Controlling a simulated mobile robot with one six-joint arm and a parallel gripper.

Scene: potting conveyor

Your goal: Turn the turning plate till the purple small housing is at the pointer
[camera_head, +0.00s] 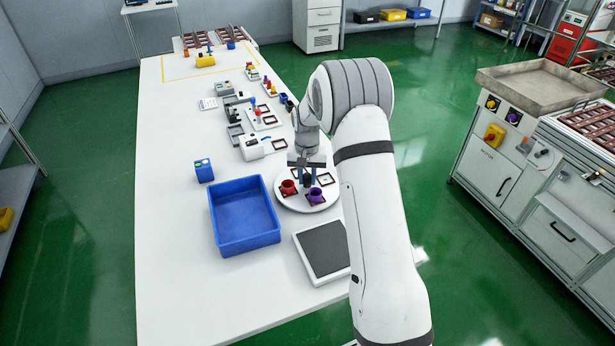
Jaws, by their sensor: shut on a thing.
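The turning plate (289,204) is a round white disc on the white table, partly hidden at its right by my arm. The purple small housing (316,196) sits on the plate's front part in a dark square frame. A red housing (288,187) sits in another frame to its left. A frame (326,180) at the right looks empty. My gripper (307,178) points down over the plate's middle, behind the purple housing. It is shut on a small dark upright piece there, which I take for the plate's knob; the fingers partly hide it. I cannot make out the pointer.
A blue bin (243,240) stands just left of the plate. A dark-topped flat device (322,253) lies in front of it. A white device (262,148) and small parts trays stand behind. The table's front left (180,270) is clear.

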